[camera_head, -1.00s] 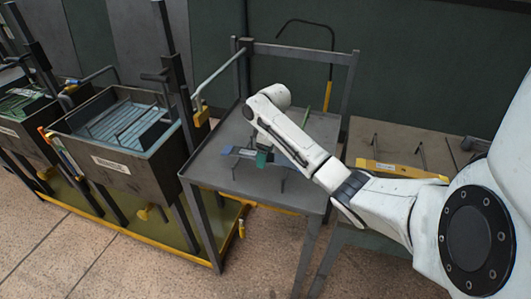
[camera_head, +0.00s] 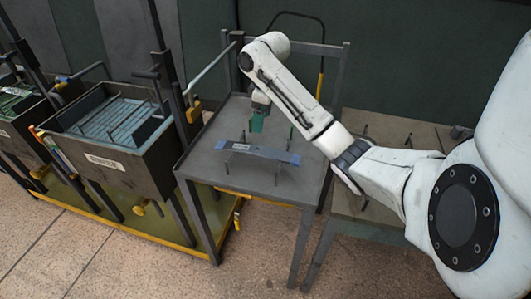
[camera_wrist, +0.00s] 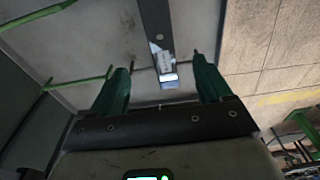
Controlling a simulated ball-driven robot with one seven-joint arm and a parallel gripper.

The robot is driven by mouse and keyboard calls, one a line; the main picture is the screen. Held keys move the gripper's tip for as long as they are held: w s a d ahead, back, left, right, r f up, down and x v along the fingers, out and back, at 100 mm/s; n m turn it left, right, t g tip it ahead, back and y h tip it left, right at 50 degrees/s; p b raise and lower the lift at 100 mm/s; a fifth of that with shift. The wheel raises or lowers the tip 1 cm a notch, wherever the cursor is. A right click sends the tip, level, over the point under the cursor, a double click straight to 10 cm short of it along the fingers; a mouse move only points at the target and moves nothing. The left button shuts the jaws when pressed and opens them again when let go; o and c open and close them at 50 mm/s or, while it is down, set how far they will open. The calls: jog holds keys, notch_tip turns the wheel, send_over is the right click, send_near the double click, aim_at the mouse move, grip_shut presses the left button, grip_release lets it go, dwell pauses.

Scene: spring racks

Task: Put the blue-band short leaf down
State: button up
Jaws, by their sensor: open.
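The blue-band short leaf (camera_head: 262,153) is a grey-blue, slightly bowed strip with blue parts and a pale label. It lies across the front half of the grey metal table (camera_head: 205,160), at thin upright pegs; I cannot tell whether it touches the tabletop. My gripper (camera_head: 258,119), with green fingers, is above and behind the leaf, apart from it and empty. In the wrist view the open fingers stand wide apart, and the leaf (camera_wrist: 156,25) shows beyond and between them, its labelled part nearest.
Left of the table stands a dark bin (camera_head: 118,165) holding grey-blue strips, with upright posts and a yellow-edged base. Another bin (camera_head: 15,135) is farther left. A second table (camera_head: 375,205) stands right, partly behind my arm. A raised frame edges the table's back.

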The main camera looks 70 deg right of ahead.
jog(key=w+a+f+t+y, duration=0.1)
jog(key=w+a+f, duration=0.3)
jog(key=a, duration=0.6)
jog(key=w+a+f+t+y, duration=0.1)
jog(key=w+a+f, duration=0.25)
jog(key=a, duration=0.65)
jog(key=s+a+f, duration=0.2)
jog(key=a+f, duration=0.1)
jog(key=a, duration=0.3)
jog(key=s+a+f, duration=0.2)
jog(key=a+f, duration=0.1)
jog(key=a, duration=0.3)
jog(key=s+a+f+g+h, duration=0.1)
jog(key=s+f, duration=0.1)
jog(key=s, duration=0.7)
jog(key=s+a+f+m+g+h, duration=0.1)
jog(key=s+a+f, duration=0.1)
jog(key=s, duration=0.8)
jog(key=shift+s+a+f+m, duration=0.15)
jog(key=shift+s+f+m, duration=0.1)
jog(key=shift+f+m, duration=0.05)
